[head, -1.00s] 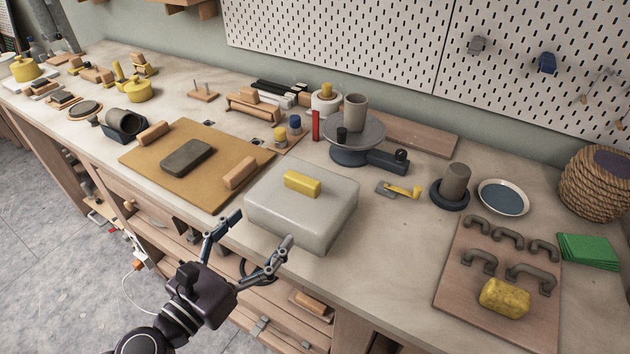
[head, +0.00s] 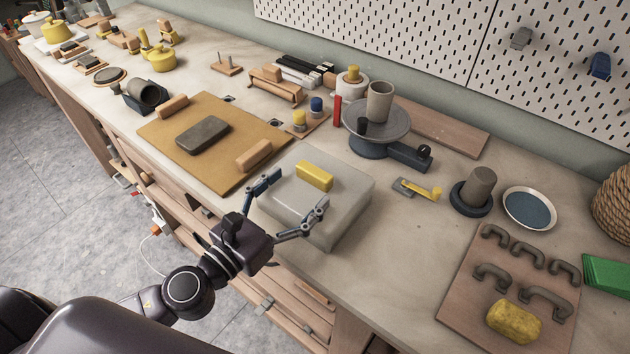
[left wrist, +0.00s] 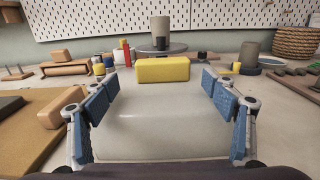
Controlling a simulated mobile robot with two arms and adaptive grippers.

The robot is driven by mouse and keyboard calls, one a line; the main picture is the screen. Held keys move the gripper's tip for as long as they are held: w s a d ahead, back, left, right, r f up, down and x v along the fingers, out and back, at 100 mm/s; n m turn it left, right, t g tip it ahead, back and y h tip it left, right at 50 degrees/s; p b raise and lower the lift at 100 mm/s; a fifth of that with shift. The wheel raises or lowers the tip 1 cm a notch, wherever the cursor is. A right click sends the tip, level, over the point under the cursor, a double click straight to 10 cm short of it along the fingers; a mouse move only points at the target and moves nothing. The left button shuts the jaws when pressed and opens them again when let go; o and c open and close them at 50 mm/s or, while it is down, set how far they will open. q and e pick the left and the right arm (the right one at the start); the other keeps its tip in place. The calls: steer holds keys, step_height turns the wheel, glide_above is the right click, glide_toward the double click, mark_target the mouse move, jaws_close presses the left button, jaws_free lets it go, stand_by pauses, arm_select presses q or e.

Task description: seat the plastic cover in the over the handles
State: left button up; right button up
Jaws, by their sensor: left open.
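The plastic cover (head: 285,205), a pale grey, cloudy box with a yellow block grip (head: 314,176) on top, stands at the bench's front edge. My left gripper (head: 300,188) is open over the cover's near side, its fingers spread wide. In the left wrist view the yellow grip (left wrist: 162,69) lies ahead, between the fingers and apart from them. Several grey-brown clay handles (head: 492,276) lie on a wooden board (head: 459,291) at the right, uncovered. My right gripper is not in view.
A yellow sponge-like lump (head: 513,322) sits on the handles' board. A banding wheel (head: 378,118) with a cup stands behind the cover. A tan board (head: 225,166) with a dark slab lies left. Bare bench (head: 400,235) separates cover and handles.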

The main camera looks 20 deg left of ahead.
mark_target(310, 177)
arm_select(q)
steer(key=p+x, duration=0.1)
steer(key=x, duration=0.1)
steer(key=r+p+x, duration=0.1)
steer(key=x, duration=0.1)
steer(key=shift+w+d+p, duration=0.1)
steer(key=shift+d+p, duration=0.1)
steer(key=shift+p, duration=0.1)
steer(key=shift+w+d+f, duration=0.2)
steer(key=shift+w, duration=0.2)
steer(key=shift+c, duration=0.4)
steer(key=c, duration=1.3)
